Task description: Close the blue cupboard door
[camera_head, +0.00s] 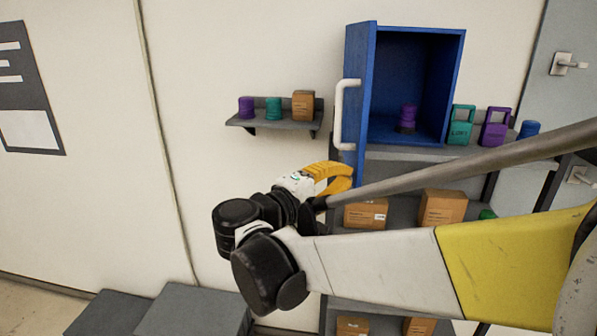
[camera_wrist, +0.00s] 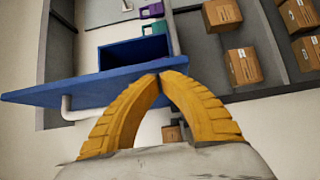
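The blue cupboard (camera_head: 462,85) stands on the shelf unit with its front open. Its blue door (camera_head: 359,60) is swung wide open on the left side. The door carries a white handle (camera_head: 341,118), which also shows in the wrist view (camera_wrist: 68,112). A purple container (camera_head: 407,118) stands inside the cupboard. My gripper (camera_head: 349,178) is just below the door's bottom edge. In the wrist view its yellow fingers (camera_wrist: 160,76) meet at the tips, in front of the blue door (camera_wrist: 95,90). Nothing shows between them. I cannot tell whether the tips touch the door.
A small wall shelf (camera_head: 270,125) with purple, teal and brown items is left of the door. Teal and purple containers (camera_head: 495,128) stand right of the cupboard. Cardboard boxes (camera_head: 442,207) sit on the shelf below. Grey blocks (camera_head: 195,312) are on the floor at lower left.

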